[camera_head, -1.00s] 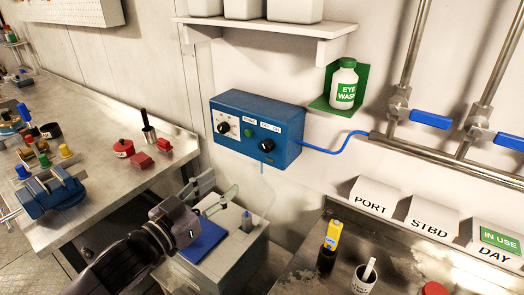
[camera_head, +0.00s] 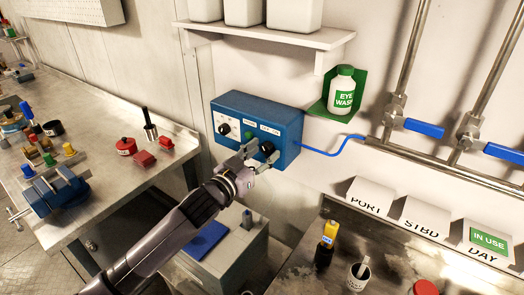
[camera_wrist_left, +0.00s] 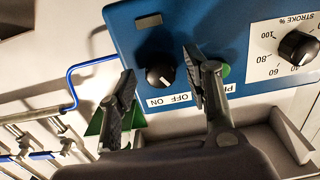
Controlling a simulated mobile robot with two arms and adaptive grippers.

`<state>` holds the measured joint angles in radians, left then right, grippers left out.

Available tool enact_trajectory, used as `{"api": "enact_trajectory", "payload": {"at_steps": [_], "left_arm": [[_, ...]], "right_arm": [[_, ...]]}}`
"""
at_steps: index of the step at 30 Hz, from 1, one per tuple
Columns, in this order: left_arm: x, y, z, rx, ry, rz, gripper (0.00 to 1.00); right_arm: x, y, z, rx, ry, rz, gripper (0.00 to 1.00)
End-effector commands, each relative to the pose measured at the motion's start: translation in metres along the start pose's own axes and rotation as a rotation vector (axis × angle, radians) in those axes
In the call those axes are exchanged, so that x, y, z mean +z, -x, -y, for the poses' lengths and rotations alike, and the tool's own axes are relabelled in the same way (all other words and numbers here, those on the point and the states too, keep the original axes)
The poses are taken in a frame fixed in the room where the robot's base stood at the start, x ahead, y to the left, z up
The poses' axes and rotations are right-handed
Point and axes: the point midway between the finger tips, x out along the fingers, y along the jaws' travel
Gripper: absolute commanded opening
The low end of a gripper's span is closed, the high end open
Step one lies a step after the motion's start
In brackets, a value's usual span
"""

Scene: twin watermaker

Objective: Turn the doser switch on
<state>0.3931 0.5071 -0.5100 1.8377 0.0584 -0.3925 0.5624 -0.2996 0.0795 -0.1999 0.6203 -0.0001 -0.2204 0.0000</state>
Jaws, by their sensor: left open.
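The blue doser box (camera_head: 230,103) is on the wall. Its black switch knob (camera_head: 267,147) sits below an OFF/ON label (camera_head: 270,129). In the left wrist view, which is upside down, the knob (camera_wrist_left: 160,72) has a white mark pointing toward the label, seemingly on the OFF side. My left gripper (camera_head: 259,153) is open at the box's front, with its fingers (camera_wrist_left: 165,88) on either side of the knob. I cannot tell whether they touch it. My right gripper is not in view.
A green button (camera_wrist_left: 225,71) and a stroke dial (camera_wrist_left: 298,47) are beside the switch. A blue hose (camera_head: 335,149) leaves the box's right side. An eye wash bottle (camera_head: 343,92) is above right. A grey cabinet (camera_head: 228,265) stands below.

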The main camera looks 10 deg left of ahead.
Motion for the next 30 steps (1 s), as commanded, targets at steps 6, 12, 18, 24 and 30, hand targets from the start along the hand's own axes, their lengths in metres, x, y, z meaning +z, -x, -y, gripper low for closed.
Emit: {"api": "enact_trajectory", "payload": {"at_steps": [6,12,18,24,30], "left_arm": [[0.0010,-0.0022,-0.0002,0.000,0.000,0.001,0.46],[0.0008,-0.0020,-0.0001,0.000,0.000,0.001,0.39],[0.0008,-0.0018,0.0000,0.000,0.000,0.001,0.25],[0.0008,-0.0018,-0.0001,0.000,0.000,0.001,0.12],[0.0008,-0.0018,-0.0002,0.000,0.000,0.001,0.00]], "right_arm": [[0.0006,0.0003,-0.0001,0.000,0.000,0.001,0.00],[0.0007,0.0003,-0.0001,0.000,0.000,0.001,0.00],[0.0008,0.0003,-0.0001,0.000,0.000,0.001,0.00],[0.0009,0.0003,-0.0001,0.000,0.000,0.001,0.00],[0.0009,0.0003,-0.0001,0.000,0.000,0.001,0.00]]}}
